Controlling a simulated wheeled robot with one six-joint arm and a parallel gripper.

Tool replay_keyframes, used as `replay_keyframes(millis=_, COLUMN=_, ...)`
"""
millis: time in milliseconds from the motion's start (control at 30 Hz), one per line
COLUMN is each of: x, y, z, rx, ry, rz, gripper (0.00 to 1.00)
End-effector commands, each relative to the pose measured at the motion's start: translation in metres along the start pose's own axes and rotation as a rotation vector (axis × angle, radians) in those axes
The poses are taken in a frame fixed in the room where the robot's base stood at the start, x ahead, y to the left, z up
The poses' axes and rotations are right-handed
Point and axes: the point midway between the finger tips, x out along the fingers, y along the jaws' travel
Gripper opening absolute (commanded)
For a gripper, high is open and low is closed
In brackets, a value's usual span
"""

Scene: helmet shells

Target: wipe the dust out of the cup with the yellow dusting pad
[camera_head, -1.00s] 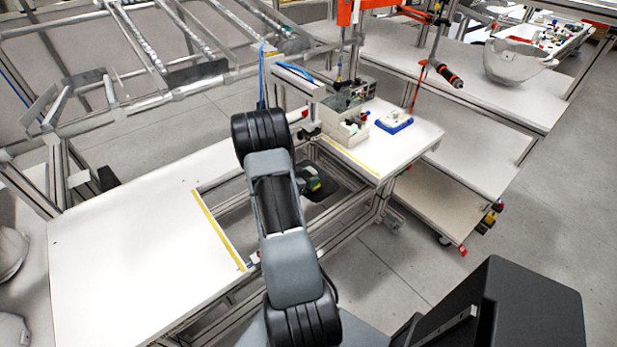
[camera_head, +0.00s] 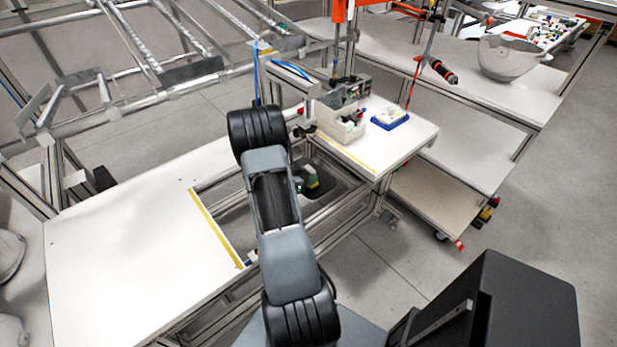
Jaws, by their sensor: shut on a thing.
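I cannot make out the cup or the yellow dusting pad in the head view. My arm rises from the bottom middle and bends at a black joint over the gap between two white tables. My gripper is not in view, so what it holds cannot be seen.
The left white table (camera_head: 120,255) is bare. The right white table (camera_head: 405,150) carries a beige bin (camera_head: 342,127) with small items and a blue-edged tray (camera_head: 390,119). A helmet shell (camera_head: 510,60) sits on the back bench. Metal rails (camera_head: 130,105) stand at the upper left.

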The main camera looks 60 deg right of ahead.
Motion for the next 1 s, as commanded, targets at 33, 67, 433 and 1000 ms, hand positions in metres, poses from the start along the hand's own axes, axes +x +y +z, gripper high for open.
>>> replay_keyframes(millis=33, x=-0.001, y=-0.004, z=0.001, rx=-0.002, ry=-0.003, rz=-0.004, gripper=0.2)
replay_keyframes(millis=67, x=-0.001, y=-0.006, z=0.001, rx=-0.002, ry=-0.003, rz=-0.005, gripper=0.2)
replay_keyframes(millis=433, x=0.0, y=-0.022, z=-0.001, rx=0.001, ry=-0.001, rz=-0.004, gripper=0.2)
replay_keyframes(millis=1000, x=0.0, y=-0.024, z=-0.002, rx=0.001, ry=0.001, rz=-0.004, gripper=0.2)
